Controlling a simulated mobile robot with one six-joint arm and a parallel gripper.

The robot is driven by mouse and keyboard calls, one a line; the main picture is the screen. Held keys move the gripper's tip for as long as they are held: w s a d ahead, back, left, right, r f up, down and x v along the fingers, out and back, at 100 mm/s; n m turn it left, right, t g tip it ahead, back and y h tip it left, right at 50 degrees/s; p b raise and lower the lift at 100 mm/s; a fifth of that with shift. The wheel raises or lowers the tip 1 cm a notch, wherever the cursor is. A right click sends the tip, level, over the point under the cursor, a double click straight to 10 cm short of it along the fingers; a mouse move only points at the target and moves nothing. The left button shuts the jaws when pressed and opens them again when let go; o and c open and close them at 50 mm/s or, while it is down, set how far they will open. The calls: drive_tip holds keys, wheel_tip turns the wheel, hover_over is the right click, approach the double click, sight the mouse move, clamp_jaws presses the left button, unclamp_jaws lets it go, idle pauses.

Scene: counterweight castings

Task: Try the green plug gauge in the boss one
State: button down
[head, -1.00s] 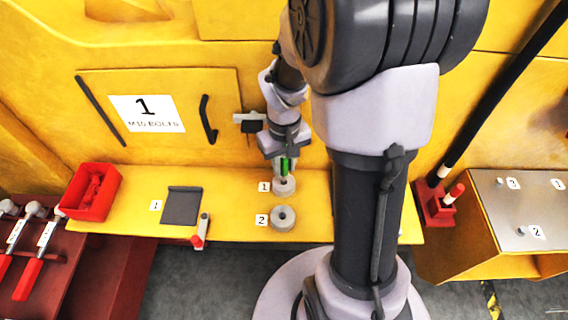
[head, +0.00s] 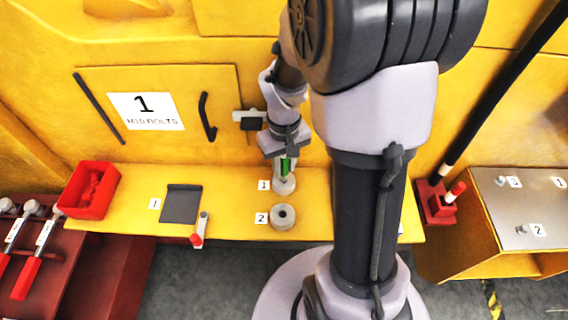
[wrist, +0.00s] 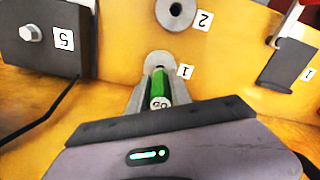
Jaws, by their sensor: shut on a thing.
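The green plug gauge (head: 285,166) is upright between the fingers of my gripper (head: 284,172), which is shut on it. In the wrist view the green gauge (wrist: 160,88) shows its marked end between the fingers (wrist: 158,95). Boss one (head: 284,186), a round grey boss beside the label 1, is directly below the gauge. In the wrist view boss one (wrist: 158,58) is partly hidden behind the gauge and fingers. The gauge's lower end is hidden, so I cannot tell whether it is in the bore. Boss two (head: 282,217) has an open bore and stands nearer the front edge.
A dark pad (head: 181,204), a red-ended lever (head: 199,230) and a red bin (head: 90,191) are to the left on the yellow ledge. A steel-topped stand (head: 520,215) is at the right.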

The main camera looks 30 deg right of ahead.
drive_tip(key=shift+f+b, duration=1.2)
drive_tip(key=shift+f, duration=0.3)
idle(1.0)
idle(0.7)
drive_tip(key=c, duration=1.1)
unclamp_jaws()
wheel_tip(320, 180, up, 30)
drive_tip(key=p, duration=1.9)
drive_tip(key=shift+f, duration=0.25)
